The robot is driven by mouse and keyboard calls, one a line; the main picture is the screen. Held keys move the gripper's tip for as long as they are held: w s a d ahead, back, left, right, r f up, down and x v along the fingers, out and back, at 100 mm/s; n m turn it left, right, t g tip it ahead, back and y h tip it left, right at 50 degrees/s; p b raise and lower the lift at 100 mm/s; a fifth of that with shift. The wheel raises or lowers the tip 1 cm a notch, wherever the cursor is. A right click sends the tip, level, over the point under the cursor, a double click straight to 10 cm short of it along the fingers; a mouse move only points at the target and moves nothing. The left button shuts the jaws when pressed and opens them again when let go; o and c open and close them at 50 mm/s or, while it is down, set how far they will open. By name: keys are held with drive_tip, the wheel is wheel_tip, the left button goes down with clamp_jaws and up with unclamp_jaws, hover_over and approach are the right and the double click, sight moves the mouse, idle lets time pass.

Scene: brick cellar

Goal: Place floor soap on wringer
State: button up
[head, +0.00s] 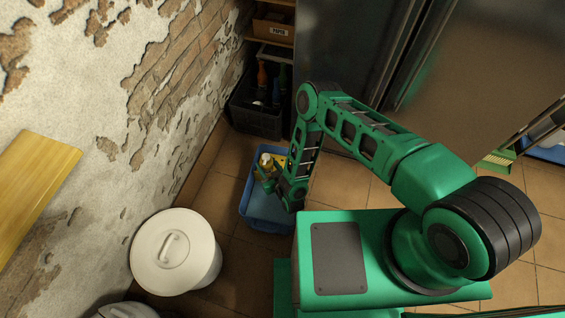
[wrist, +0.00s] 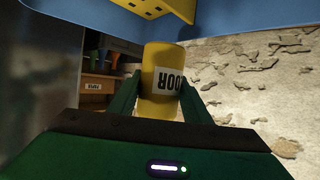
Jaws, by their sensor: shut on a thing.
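The floor soap is a yellow bottle (wrist: 160,105) with a pale label whose dark letters appear upside down in the wrist view. My gripper (wrist: 158,100) is shut on it, one finger on each side. In the head view the soap (head: 266,161) shows a pale top, held by my gripper (head: 269,178) over the blue bucket (head: 258,214). A yellow part with holes, likely the wringer (wrist: 170,8), shows at the top of the wrist view beside blue walls, apart from the bottle in the picture.
A white lidded bin (head: 200,266) stands by the peeling wall at the left. A black crate (head: 250,112) with bottles stands behind the bucket, near a shelf holding a cardboard box (head: 275,30). A dark metal cabinet (head: 345,50) closes off the back.

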drive_tip(key=w+d+f, duration=0.2)
drive_tip(key=w+d, duration=0.1)
drive_tip(key=w+d+f, duration=0.2)
drive_tip(key=d, duration=0.1)
drive_tip(key=w+d+f, duration=0.3)
drive_tip(key=shift+w, duration=0.3)
drive_tip(key=shift+f, duration=1.9)
drive_tip(key=shift+f, duration=0.1)
drive_tip(key=o, duration=1.2)
drive_tip(key=shift+c, duration=0.2)
drive_tip(key=v, duration=1.2)
drive_tip(key=shift+s, duration=0.1)
drive_tip(key=shift+s, duration=0.1)
